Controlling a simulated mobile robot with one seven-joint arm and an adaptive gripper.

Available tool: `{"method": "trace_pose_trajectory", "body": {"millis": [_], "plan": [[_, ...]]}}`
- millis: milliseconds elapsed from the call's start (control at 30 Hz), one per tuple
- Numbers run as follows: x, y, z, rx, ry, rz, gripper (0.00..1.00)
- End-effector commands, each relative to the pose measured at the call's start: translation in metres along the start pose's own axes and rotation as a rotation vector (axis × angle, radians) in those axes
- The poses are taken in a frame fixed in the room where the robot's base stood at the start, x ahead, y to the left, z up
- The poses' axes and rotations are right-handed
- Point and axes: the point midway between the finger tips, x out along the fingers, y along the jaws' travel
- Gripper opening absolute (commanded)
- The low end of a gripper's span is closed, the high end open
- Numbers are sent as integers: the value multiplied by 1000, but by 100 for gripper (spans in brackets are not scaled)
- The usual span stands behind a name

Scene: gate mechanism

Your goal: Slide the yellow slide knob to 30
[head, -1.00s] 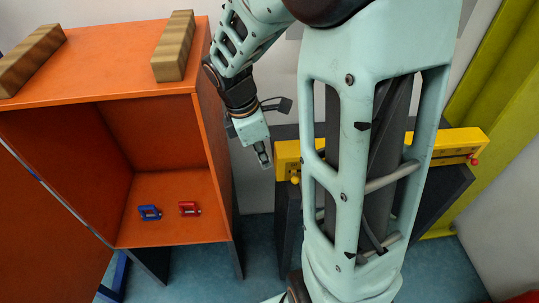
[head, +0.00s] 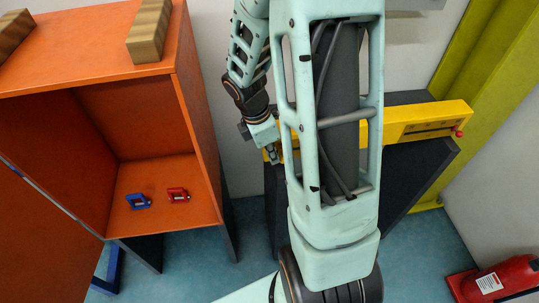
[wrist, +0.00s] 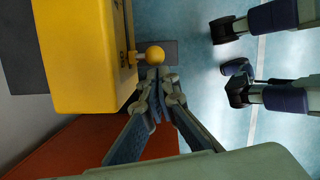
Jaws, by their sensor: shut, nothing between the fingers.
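A yellow box (head: 415,119) stands on a dark stand (head: 425,165), partly hidden behind my arm in the head view. In the wrist view the same yellow box (wrist: 85,55) fills the upper left. A round yellow knob (wrist: 155,54) sticks out from its side on a short stem. In the head view I cannot make the yellow knob out near my gripper. My gripper (wrist: 155,76) is shut and empty, its tips right beside the yellow knob; I cannot tell whether they touch. In the head view my gripper (head: 275,157) is at the box's left end. The scale numbers are unreadable.
A red knob (head: 459,133) sits at the box's right end. An orange cabinet (head: 196,120) stands left, with a blue handle-like piece (head: 138,201) and a red one (head: 178,195) inside. A fire extinguisher (head: 505,277) is at lower right.

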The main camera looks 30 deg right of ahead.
Motion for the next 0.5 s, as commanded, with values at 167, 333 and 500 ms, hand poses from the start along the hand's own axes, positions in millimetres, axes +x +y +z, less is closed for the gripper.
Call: {"method": "trace_pose_trajectory", "body": {"millis": [167,333,500], "plan": [[0,0,2,1,0,-1,0],[4,-7,32,8,-1,-4,0],[13,-16,77,8,-1,-5,0]]}}
